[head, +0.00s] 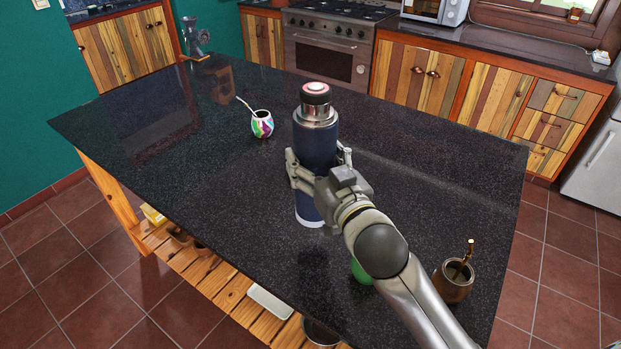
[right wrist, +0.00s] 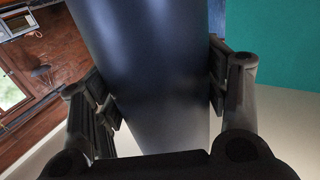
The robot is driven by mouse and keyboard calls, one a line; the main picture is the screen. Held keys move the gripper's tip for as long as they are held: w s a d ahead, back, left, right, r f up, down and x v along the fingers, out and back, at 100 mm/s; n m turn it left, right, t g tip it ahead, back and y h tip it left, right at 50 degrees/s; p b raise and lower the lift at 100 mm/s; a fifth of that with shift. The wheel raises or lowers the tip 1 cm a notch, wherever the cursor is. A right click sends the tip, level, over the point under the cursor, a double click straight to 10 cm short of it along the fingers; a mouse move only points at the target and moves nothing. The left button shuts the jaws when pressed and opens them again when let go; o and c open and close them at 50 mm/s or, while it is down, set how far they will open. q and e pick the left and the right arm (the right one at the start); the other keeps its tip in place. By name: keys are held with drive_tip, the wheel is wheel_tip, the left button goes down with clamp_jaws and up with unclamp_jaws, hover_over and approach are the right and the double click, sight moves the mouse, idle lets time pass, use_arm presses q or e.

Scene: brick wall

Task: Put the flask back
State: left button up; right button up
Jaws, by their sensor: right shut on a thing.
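The flask (head: 316,140) is dark blue with a silver collar and a black cap, and it is upright over the dark island counter (head: 200,170). My right gripper (head: 320,165) is shut on the flask's body, with one finger on each side. In the right wrist view the flask (right wrist: 150,75) fills the space between the two fingers of the gripper (right wrist: 165,90). The flask's pale base shows below the gripper in the head view. A dark patch on the counter lies below it; I cannot tell clearly whether the base touches the counter. My left gripper is not in view.
A colourful cup (head: 262,124) with a straw stands left of the flask. A brown cup (head: 454,280) with a straw stands at the right front, and a green object (head: 361,272) is partly hidden by my right arm. A metal grinder (head: 195,38) is at the far-left corner. The counter's left is clear.

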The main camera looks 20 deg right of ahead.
drive_tip(key=w+f, duration=0.3)
drive_tip(key=shift+d+f, duration=0.15)
drive_tip(key=shift+f, duration=0.15)
drive_tip(key=shift+w+f, duration=0.5)
drive_tip(key=shift+f, duration=0.1)
wheel_tip(320, 180, down, 3)
drive_tip(key=shift+r+p, duration=0.1)
drive_tip(key=shift+p, duration=0.5)
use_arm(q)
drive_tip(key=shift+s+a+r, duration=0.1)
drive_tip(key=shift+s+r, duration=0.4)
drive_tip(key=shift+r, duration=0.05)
use_arm(e)
drive_tip(key=shift+f, duration=0.2)
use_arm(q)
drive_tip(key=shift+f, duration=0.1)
use_arm(e)
drive_tip(key=shift+f, duration=0.15)
drive_tip(key=o, duration=1.8)
drive_tip(key=shift+s+f, duration=0.1)
